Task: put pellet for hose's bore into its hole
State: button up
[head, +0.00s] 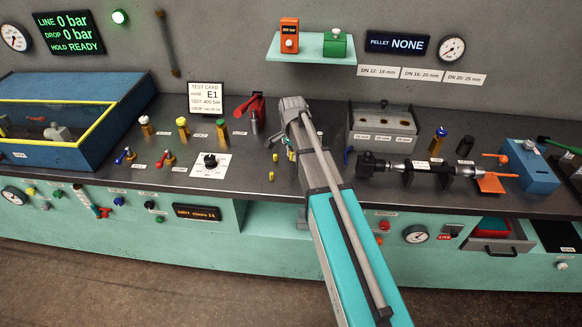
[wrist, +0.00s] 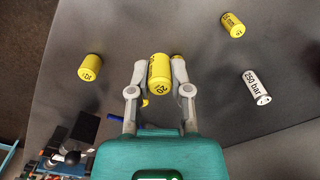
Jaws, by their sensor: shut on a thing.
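My gripper (wrist: 159,66) is shut on a yellow pellet (wrist: 160,76) in the wrist view, with one finger on each side. In the head view my arm reaches over the bench, and the held pellet cannot be made out. A grey block (head: 369,115) with three white labels stands on the bench to the right of my gripper; its holes are too small to tell. A dark hose assembly (head: 394,165) with a silver middle lies in front of that block.
Other yellow pellets lie left (wrist: 90,67) and upper right (wrist: 233,24) in the wrist view, beside a white "250 bar" cylinder (wrist: 257,86). The wall display (head: 398,44) reads "PELLET NONE". A blue tank (head: 120,88) fills the left.

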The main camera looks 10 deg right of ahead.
aim_at(291, 167)
jog(key=shift+w+f+b, duration=0.75)
jog(key=shift+w+f, duration=0.2)
jog(key=shift+f, duration=0.15)
jog(key=shift+w+f+b, duration=0.3)
jog(key=shift+f+b, duration=0.15)
jog(key=shift+w+f+b, duration=0.15)
jog(key=shift+f+b, duration=0.2)
jog(key=shift+b, duration=0.05)
jog(key=shift+f+b, duration=1.2)
jog(key=shift+f, duration=0.15)
jog(key=o, duration=0.7)
jog(key=shift+r, duration=0.25)
